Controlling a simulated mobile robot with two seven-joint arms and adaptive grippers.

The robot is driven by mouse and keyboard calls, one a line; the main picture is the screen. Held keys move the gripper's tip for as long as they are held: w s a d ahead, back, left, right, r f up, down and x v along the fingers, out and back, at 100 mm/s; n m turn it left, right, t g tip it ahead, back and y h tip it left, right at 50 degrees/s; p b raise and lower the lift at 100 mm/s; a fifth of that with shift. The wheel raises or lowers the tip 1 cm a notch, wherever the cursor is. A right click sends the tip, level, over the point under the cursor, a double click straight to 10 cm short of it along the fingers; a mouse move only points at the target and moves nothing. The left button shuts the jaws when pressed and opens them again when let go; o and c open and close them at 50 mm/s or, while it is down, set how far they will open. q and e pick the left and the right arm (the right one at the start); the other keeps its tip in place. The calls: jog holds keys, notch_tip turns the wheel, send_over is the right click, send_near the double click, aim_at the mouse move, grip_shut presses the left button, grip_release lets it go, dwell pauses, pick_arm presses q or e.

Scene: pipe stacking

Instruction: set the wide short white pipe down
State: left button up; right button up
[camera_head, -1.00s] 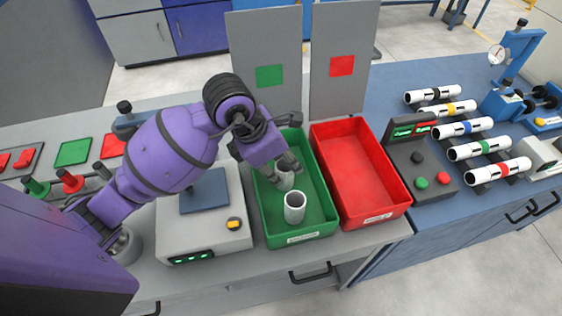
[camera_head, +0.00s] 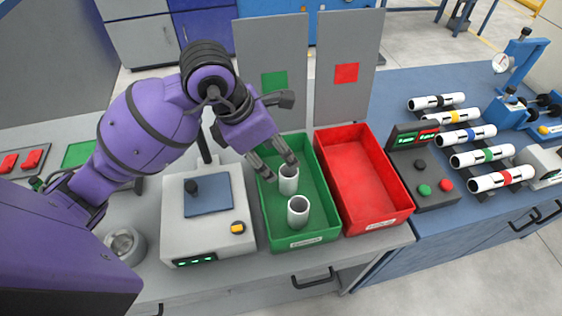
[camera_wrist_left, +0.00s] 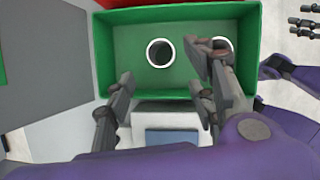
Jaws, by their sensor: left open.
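Two short white pipes stand upright in the green tray (camera_head: 324,212). The rear pipe (camera_head: 288,181) is just below my left gripper (camera_head: 273,160), which is open and empty above the tray. The front pipe (camera_head: 298,211) stands apart, nearer the tray's front wall. I cannot tell surely which is the wide short one. In the left wrist view the rear pipe (camera_wrist_left: 161,53) shows its open top ahead of the gap between the spread fingers (camera_wrist_left: 163,82). The front pipe (camera_wrist_left: 224,44) is partly hidden by a finger. Dark fingers at that view's upper right seem to be my right gripper (camera_wrist_left: 305,27).
An empty red tray (camera_head: 362,180) stands right beside the green one. A white device with a blue plate (camera_head: 208,196) stands to the left. Grey upright panels (camera_head: 274,60) rise behind the trays. Several banded pipes (camera_head: 476,156) lie on a rack at the right.

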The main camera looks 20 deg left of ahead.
pick_arm(q)
jog(key=v, duration=0.4)
pick_arm(e)
jog(key=shift+s, duration=0.1)
jog(key=shift+w+r, duration=0.1)
jog(key=shift+w, duration=0.15)
dwell(0.6)
jog(key=shift+s, duration=0.25)
dwell(0.5)
jog(key=shift+w, duration=0.1)
jog(key=shift+c, duration=0.5)
